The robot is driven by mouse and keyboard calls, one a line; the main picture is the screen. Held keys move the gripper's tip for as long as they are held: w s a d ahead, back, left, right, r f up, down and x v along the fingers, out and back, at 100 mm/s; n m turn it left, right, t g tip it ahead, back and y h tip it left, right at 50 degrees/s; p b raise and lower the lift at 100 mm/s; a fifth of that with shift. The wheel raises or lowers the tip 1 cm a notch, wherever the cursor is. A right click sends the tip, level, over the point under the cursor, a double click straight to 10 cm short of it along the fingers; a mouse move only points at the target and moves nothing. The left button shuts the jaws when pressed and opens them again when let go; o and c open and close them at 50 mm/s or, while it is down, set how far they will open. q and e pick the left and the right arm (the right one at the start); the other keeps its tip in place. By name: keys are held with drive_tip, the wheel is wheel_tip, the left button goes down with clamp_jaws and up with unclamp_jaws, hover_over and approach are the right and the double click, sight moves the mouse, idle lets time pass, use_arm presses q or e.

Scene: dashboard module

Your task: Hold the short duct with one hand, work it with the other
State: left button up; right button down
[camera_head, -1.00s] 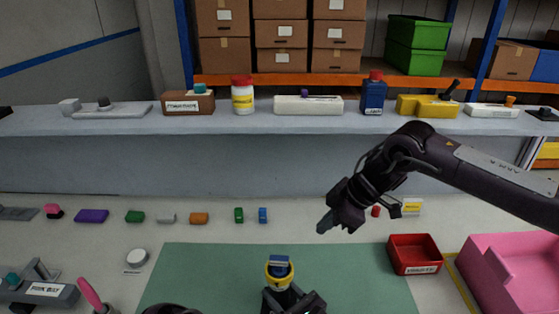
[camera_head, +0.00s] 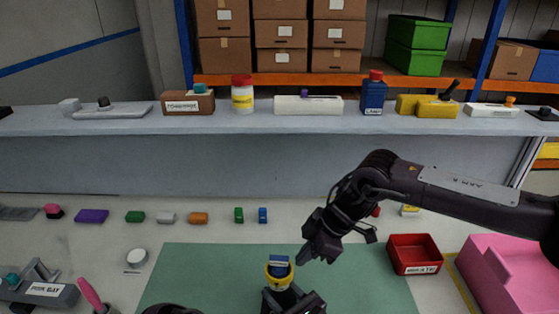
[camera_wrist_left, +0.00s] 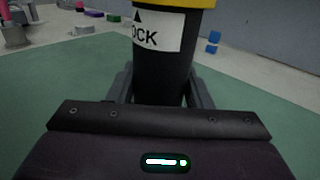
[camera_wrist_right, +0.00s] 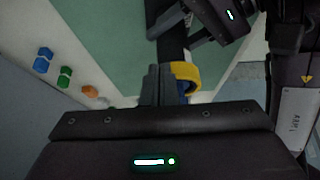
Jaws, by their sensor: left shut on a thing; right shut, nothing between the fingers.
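The short duct (camera_head: 279,283) is a black tube with a yellow collar and a blue piece on top, held upright over the green mat. In the left wrist view the duct (camera_wrist_left: 161,60) shows a white label with an arrow and the letters "OCK". My left gripper (camera_head: 293,298) is shut around its black body. My right gripper (camera_head: 308,254) is shut and empty, just right of and above the duct's top in the head view. In the right wrist view its fingers (camera_wrist_right: 160,84) appear beside the yellow collar (camera_wrist_right: 184,75); contact cannot be told.
The green mat (camera_head: 210,270) is otherwise clear. A red bin (camera_head: 414,253) and a pink container (camera_head: 510,265) stand at the right. Several small coloured blocks line the back of the table. A grey fixture (camera_head: 40,290) stands at the left.

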drive_tip(key=shift+f, duration=0.15)
drive_tip(key=shift+s+a, duration=0.2)
drive_tip(key=shift+a, duration=0.15)
idle(0.8)
